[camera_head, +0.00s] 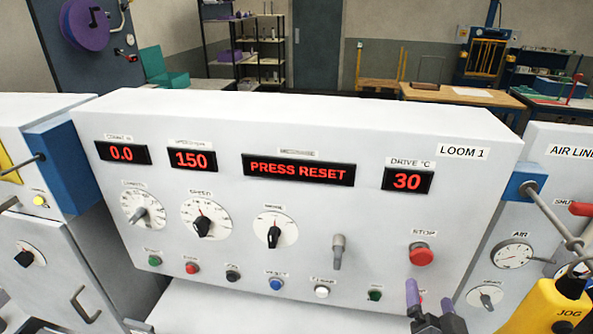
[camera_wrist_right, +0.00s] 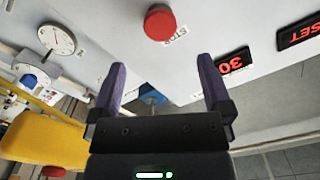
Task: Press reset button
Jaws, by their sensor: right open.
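The white LOOM 1 panel (camera_head: 330,130) has a display (camera_head: 298,169) reading PRESS RESET. Along its lower edge runs a row of small buttons, including a green one (camera_head: 154,260), a red one (camera_head: 192,267), a black one (camera_head: 232,275), a blue one (camera_head: 277,283) and a white one (camera_head: 322,291). Their labels are too small to read surely, so I cannot tell which is reset. My right gripper (camera_head: 429,296), with purple fingers, is open and empty below the red STOP button (camera_head: 421,254). It also shows in the right wrist view (camera_wrist_right: 161,72), apart from STOP (camera_wrist_right: 159,23). My left gripper is out of view.
A grey lever (camera_head: 338,252) stands out from the panel between the knobs and STOP. A dark green button (camera_head: 375,295) is just left of my right gripper. At right are an air gauge (camera_head: 513,254), a metal rod and a yellow JOG box (camera_head: 548,307).

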